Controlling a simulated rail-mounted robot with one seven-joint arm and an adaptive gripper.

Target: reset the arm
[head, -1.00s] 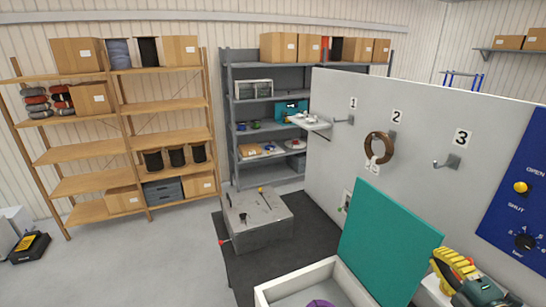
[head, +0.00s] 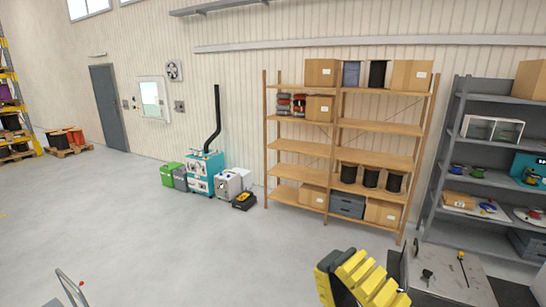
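A yellow and black ribbed part, which looks like my gripper (head: 362,280), shows at the bottom edge of the head view, right of centre. It is cut off by the frame. I cannot make out its fingertips or whether they are open or shut. I see nothing clearly held in it. It appears just left of a grey block (head: 452,287) with small tools on top. The rest of my arm is not clearly visible.
A wooden shelf (head: 376,127) with boxes and reels stands along the back wall. A grey shelf (head: 455,97) stands to its right. A teal machine (head: 200,177) and smaller units are left of the wooden shelf. The floor at left is largely open.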

